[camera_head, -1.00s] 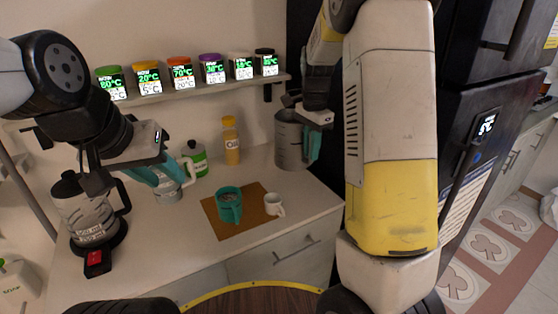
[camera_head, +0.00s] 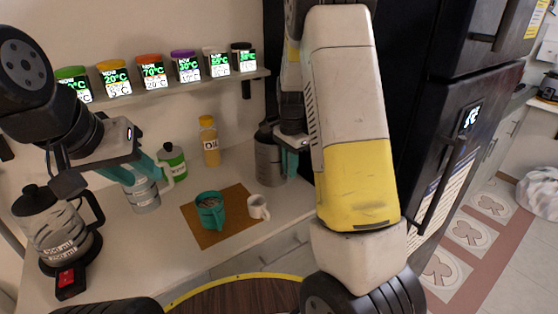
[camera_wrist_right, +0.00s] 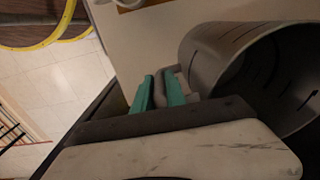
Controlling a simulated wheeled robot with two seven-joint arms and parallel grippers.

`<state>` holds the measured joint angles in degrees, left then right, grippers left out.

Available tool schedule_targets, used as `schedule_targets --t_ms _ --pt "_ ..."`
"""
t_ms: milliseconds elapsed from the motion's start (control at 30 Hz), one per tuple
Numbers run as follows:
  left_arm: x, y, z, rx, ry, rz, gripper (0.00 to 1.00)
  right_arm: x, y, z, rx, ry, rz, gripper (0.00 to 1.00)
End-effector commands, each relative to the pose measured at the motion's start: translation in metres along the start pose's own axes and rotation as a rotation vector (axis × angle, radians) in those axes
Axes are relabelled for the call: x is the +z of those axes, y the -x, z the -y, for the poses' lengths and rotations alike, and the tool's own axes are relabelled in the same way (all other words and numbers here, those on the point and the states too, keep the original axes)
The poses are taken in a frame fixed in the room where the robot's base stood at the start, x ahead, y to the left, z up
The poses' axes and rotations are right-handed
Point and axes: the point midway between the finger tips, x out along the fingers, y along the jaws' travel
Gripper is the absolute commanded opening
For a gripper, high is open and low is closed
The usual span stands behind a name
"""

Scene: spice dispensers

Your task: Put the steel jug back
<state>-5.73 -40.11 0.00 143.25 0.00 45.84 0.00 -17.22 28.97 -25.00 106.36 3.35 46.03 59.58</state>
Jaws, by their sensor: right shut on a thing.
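The steel jug (camera_head: 269,163) is a grey cylinder at the back right of the counter, beside the dark fridge. It is upright, with its base at or just above the counter; I cannot tell if it touches. My right gripper (camera_head: 297,142) is shut on its handle. In the right wrist view the teal fingers (camera_wrist_right: 160,92) close on the grey handle, and the open jug mouth (camera_wrist_right: 265,75) is at right. My left gripper (camera_head: 135,172) appears open, its teal fingers apart, in front of and above a smaller silver jug (camera_head: 145,197), with no clear hold on it.
A kettle (camera_head: 50,232) stands at left. A green-labelled bottle (camera_head: 172,162) and an oil bottle (camera_head: 209,140) stand at the back. A teal mug (camera_head: 210,212) and white cup (camera_head: 258,208) sit on a brown mat (camera_head: 228,232). Spice dispensers (camera_head: 151,72) line the shelf (camera_head: 180,88).

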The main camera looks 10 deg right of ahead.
Motion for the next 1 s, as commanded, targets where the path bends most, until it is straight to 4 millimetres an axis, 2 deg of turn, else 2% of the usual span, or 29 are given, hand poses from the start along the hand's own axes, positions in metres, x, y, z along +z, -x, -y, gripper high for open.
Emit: schedule_targets --t_ms 67,400,433,533,867,1000 --pt "0.000 0.000 0.000 0.000 0.000 0.000 0.36 0.000 -0.006 0.001 -0.002 0.000 -0.001 0.00" --pt "0.000 0.000 0.000 0.000 0.000 0.000 0.36 0.000 -0.008 0.001 -0.003 0.000 -0.001 0.00" --pt "0.000 0.000 0.000 0.000 0.000 0.000 0.36 0.000 -0.010 0.000 -0.001 0.001 0.000 0.18" --pt "0.000 0.000 0.000 0.000 0.000 0.000 0.36 0.000 -0.009 0.000 -0.001 0.001 0.000 0.38" --pt "0.000 0.000 0.000 0.000 0.000 0.000 0.36 0.000 -0.008 0.000 -0.001 0.001 0.000 0.38" --pt "0.000 0.000 0.000 0.000 0.000 0.000 0.36 0.000 0.004 0.001 -0.004 0.001 0.000 0.38"
